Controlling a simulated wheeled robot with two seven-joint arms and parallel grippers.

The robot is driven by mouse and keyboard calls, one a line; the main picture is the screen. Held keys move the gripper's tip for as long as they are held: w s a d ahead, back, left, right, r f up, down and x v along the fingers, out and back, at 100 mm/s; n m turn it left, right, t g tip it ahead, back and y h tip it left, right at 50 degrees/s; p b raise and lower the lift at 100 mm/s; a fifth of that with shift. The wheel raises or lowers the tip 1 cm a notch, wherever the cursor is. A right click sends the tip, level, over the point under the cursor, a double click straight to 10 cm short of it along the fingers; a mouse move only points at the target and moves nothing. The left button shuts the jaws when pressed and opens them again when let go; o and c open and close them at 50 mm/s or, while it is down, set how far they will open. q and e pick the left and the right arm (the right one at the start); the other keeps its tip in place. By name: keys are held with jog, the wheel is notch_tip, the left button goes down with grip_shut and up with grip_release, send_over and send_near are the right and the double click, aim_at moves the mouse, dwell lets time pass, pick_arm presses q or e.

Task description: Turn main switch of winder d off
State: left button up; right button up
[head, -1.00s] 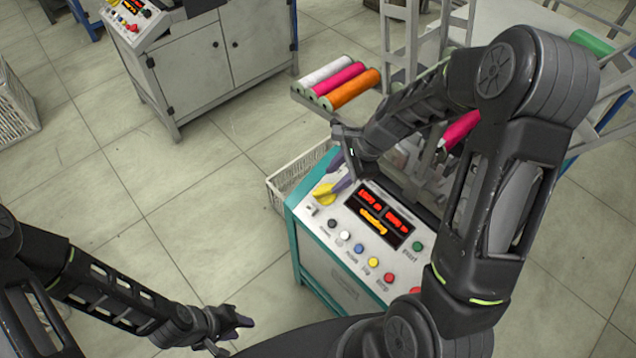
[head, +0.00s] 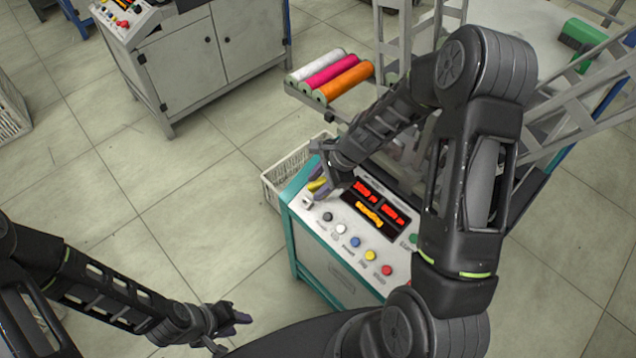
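The winder's control panel (head: 352,232) is light grey on a teal-edged cabinet. It has a lit red and orange display (head: 376,205) and several coloured buttons. A yellow switch handle (head: 318,185) sits at the panel's upper left corner, partly hidden by my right gripper. My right gripper (head: 321,180) is at this handle, with a finger on each side of it as far as I can see; contact and grip are too small to tell. My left gripper (head: 236,322) is low over the floor, away from the panel, its fingers seen edge-on.
A white basket (head: 287,172) stands behind the panel's left side. A rack holds white, pink and orange spools (head: 343,78) beyond it. Another grey machine cabinet (head: 205,62) stands at the back left.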

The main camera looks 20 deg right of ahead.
jog(key=shift+c, duration=0.4)
grip_shut()
